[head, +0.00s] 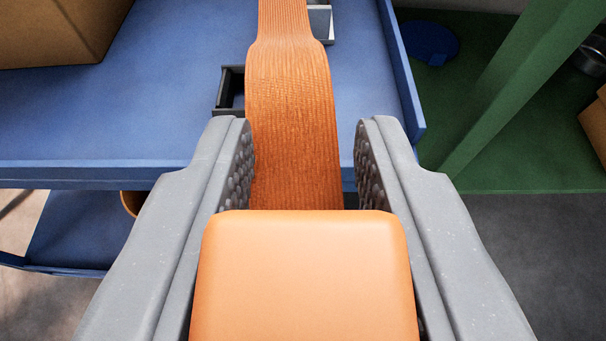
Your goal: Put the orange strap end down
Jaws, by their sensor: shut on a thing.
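The orange strap (290,95) runs from the far top of the view toward me, over a blue shelf or cart top. The strap end is in front of the blue top's near edge. The block hides part of the strap and the lower fingers.
The blue top (130,110) has a raised right rim and a brown box (55,30) at far left. A small black frame (231,90) and a metal piece (321,22) sit by the strap. A green post (515,85) stands at right. A lower blue shelf (75,230) shows at left.

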